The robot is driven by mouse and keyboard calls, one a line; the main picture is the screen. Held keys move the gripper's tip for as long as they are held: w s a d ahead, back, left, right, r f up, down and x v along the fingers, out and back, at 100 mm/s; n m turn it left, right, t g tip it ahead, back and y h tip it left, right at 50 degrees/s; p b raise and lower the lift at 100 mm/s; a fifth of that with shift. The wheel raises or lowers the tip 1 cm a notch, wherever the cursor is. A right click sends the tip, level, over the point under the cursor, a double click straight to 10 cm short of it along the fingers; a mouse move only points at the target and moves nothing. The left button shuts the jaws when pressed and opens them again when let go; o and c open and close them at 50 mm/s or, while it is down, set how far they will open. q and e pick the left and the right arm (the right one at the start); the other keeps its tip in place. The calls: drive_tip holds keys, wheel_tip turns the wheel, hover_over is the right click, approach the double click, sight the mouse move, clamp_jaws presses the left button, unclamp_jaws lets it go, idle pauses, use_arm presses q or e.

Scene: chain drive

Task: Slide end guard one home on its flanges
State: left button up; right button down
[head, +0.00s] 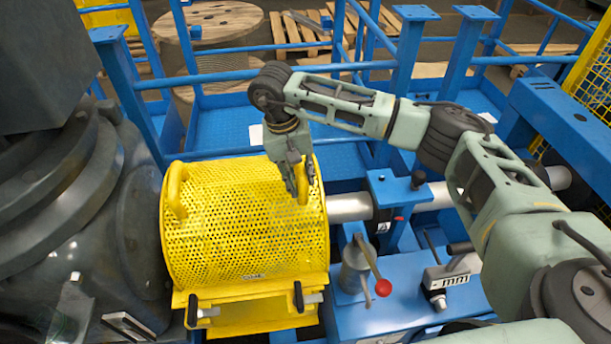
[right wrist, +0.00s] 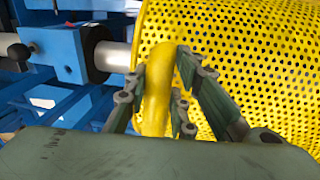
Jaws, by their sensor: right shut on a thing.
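The end guard, a yellow perforated half-drum cover (head: 240,235), sits at the left centre of the head view, over the end of a grey shaft (head: 350,207). It has two yellow handles on top, a left one (head: 175,190) and a right one (head: 303,182). My right gripper (head: 300,185) is shut on the right handle. In the right wrist view the fingers (right wrist: 168,100) close around this handle (right wrist: 160,95), with the perforated cover (right wrist: 250,55) behind. The cover's lower front edge has a yellow flange with two black-handled clamps (head: 298,297). Whether the flange seats fully cannot be told. My left gripper is not in view.
A large dark grey machine housing (head: 75,210) stands close on the left of the guard. A blue bearing stand (head: 392,205), a grey can with a red-knobbed lever (head: 360,268) and a grey gauge-like tool (head: 450,275) are on the right. Blue railings (head: 270,77) run behind.

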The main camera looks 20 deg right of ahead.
drive_tip(key=shift+w+a+b, duration=0.35)
drive_tip(key=shift+a+b, duration=0.05)
drive_tip(key=shift+a, duration=0.5)
drive_tip(key=c, duration=1.4)
unclamp_jaws()
drive_tip(key=shift+a, duration=0.15)
